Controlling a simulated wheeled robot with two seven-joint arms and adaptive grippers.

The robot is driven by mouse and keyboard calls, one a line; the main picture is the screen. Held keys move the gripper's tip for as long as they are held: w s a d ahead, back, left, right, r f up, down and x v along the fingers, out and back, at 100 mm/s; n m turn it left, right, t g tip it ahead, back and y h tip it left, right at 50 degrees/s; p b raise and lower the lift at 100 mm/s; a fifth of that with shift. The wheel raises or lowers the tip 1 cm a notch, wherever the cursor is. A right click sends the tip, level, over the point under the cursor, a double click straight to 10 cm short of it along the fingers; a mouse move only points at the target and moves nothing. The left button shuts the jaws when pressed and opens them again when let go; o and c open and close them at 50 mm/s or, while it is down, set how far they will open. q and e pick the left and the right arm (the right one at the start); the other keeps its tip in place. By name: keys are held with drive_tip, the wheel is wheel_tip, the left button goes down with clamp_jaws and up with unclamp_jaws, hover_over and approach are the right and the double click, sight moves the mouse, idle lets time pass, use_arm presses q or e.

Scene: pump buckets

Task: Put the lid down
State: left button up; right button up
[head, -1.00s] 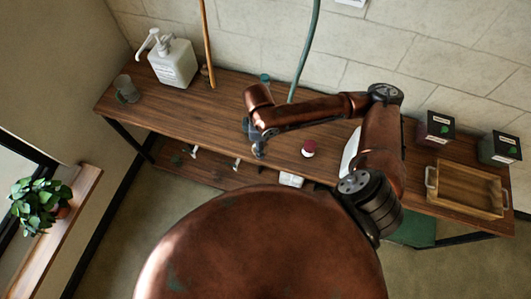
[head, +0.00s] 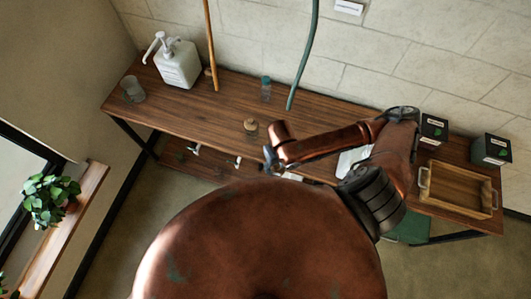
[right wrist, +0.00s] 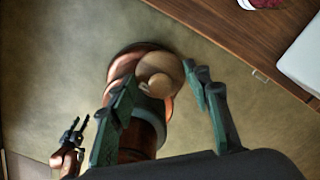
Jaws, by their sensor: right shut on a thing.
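My right gripper (head: 272,158) shows in the head view over the front edge of the table, small and partly hidden by its own arm. The lid cannot be made out in the head view. My left gripper (right wrist: 76,127) shows small at the lower left of the right wrist view, its fingers apart and empty.
The wooden table (head: 190,112) holds a white pump bottle (head: 178,64), a glass (head: 132,89), a small jar (head: 266,88), a tan-topped pot (head: 250,127), two dark boxes (head: 433,129) and a tray (head: 424,187). A maroon thing (right wrist: 262,2) lies near the edge.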

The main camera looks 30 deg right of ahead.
drive_tip(key=shift+w+d+f, duration=0.1)
drive_tip(key=shift+w+f, duration=0.05)
drive_tip(key=shift+w, duration=0.1)
drive_tip(key=w+f, duration=0.2)
drive_tip(key=w, duration=0.2)
drive_tip(key=w+d+f, duration=0.1)
drive_tip(key=w+f, duration=0.2)
drive_tip(key=w, duration=0.1)
drive_tip(key=w+d+f+p, duration=0.1)
drive_tip(key=w+f, duration=0.2)
drive_tip(key=w, duration=0.1)
drive_tip(key=shift+d+f, duration=0.1)
drive_tip(key=shift+f, duration=0.05)
drive_tip(key=shift+w+d+f, duration=0.1)
drive_tip(key=shift+w+f, duration=0.25)
drive_tip(key=shift+f, duration=0.15)
use_arm(q)
drive_tip(key=shift+w+r, duration=0.45)
drive_tip(key=shift+r, duration=0.2)
use_arm(e)
drive_tip(key=shift+w+f, duration=0.2)
drive_tip(key=shift+f, duration=1.55)
drive_tip(key=shift+f, duration=0.1)
drive_tip(key=o, duration=0.9)
drive_tip(key=shift+o, duration=0.2)
